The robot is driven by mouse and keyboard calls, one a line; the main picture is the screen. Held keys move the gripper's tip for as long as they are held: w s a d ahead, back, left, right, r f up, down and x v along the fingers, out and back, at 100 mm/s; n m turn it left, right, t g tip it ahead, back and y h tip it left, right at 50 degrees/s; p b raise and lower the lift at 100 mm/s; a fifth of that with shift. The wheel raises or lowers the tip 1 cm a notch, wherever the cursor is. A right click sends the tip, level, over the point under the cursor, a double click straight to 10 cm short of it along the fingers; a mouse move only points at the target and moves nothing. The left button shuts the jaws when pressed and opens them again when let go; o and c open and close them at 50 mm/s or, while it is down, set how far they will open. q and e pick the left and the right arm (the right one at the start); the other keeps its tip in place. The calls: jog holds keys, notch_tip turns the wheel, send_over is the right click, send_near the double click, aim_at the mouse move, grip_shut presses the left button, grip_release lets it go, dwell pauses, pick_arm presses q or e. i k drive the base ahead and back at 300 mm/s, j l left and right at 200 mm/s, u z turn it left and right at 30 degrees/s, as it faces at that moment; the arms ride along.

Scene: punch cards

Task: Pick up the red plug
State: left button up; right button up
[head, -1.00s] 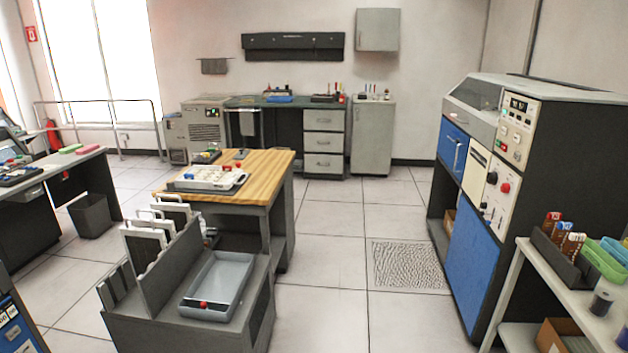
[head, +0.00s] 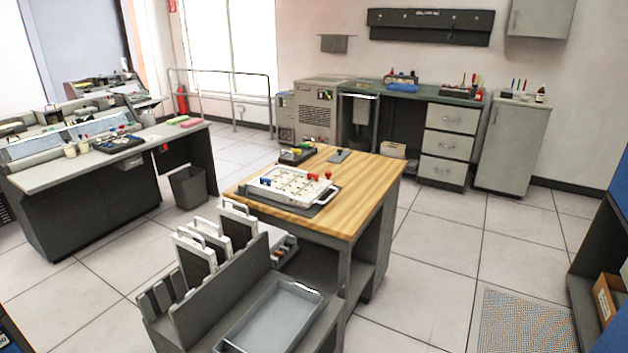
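Two small red pieces that look like plugs, one (head: 313,177) and another (head: 328,175), are at the far right edge of a white board (head: 290,187) on the wood-topped table (head: 360,184). A blue piece (head: 265,181) is at the board's left end. Neither of my grippers is in view.
Upright framed panels (head: 197,262) stand in the rack (head: 247,278) in front of the table. A console desk (head: 110,180) and a dark bin (head: 187,188) stand to the left. Open tiled floor (head: 435,260) lies right of the table.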

aim_at(309, 175)
jog(key=i+l+u, duration=0.1)
jog(key=i+l, duration=0.2)
jog(key=i+l+u, duration=0.15)
jog(key=i+l, duration=0.15)
jog(key=i+l+u, duration=0.1)
jog(key=i+l, duration=0.15)
jog(key=l, duration=0.25)
jog(key=i+l+u, duration=0.1)
jog(key=i+l, duration=0.2)
jog(key=l, duration=0.15)
jog(key=i+l+u, duration=0.15)
jog(key=l, duration=0.25)
jog(key=i, duration=0.05)
